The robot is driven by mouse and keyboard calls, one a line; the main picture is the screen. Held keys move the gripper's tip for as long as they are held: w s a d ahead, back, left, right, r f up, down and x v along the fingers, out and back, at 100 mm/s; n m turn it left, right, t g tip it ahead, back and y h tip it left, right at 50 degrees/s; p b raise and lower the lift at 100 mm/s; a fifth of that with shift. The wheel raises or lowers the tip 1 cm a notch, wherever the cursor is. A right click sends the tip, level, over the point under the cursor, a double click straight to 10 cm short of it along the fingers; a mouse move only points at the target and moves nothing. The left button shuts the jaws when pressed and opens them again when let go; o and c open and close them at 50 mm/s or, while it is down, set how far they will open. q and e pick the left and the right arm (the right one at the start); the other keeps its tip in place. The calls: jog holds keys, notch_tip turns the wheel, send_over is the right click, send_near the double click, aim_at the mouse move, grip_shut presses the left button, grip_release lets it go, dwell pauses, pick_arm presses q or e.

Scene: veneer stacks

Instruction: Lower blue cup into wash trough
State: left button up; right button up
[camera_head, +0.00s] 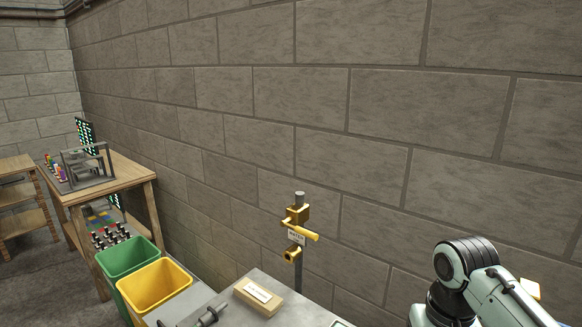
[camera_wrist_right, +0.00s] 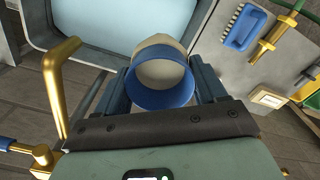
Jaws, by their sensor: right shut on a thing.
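The blue cup (camera_wrist_right: 160,98) is in the right wrist view, with a blue rim band and a cream body. Its open mouth faces the camera, and the inside looks empty. My right gripper (camera_wrist_right: 163,72) is shut on it, one finger on each side. The wash trough (camera_wrist_right: 125,13), a grey-rimmed basin with a pale blue inside, lies beyond the cup at the upper left. The cup overlaps its near right edge in the picture; I cannot tell the height between them. In the head view my right arm shows at the lower right, its gripper out of frame. My left gripper is not in view.
A brass lever (camera_wrist_right: 60,85) stands left of the cup in the wrist view. A blue brush (camera_wrist_right: 243,27) and a brass valve (camera_wrist_right: 276,38) are at right. The head view shows a brass tap post (camera_head: 299,225), a green bin (camera_head: 128,258) and a yellow bin (camera_head: 155,287).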

jog(key=shift+f+b, duration=1.85)
jog(key=shift+f, duration=1.15)
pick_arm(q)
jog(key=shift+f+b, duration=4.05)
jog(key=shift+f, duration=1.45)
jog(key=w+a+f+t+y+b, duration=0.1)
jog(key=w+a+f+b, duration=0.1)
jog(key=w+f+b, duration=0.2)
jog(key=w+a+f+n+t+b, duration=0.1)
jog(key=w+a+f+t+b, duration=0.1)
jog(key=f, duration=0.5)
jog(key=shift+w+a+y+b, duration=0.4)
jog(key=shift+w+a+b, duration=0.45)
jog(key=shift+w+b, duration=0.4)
pick_arm(e)
notch_tip(320, 180, down, 27)
jog(key=shift+r, duration=0.2)
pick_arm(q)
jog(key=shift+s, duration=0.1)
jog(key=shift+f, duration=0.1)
pick_arm(e)
jog(key=shift+f, duration=0.15)
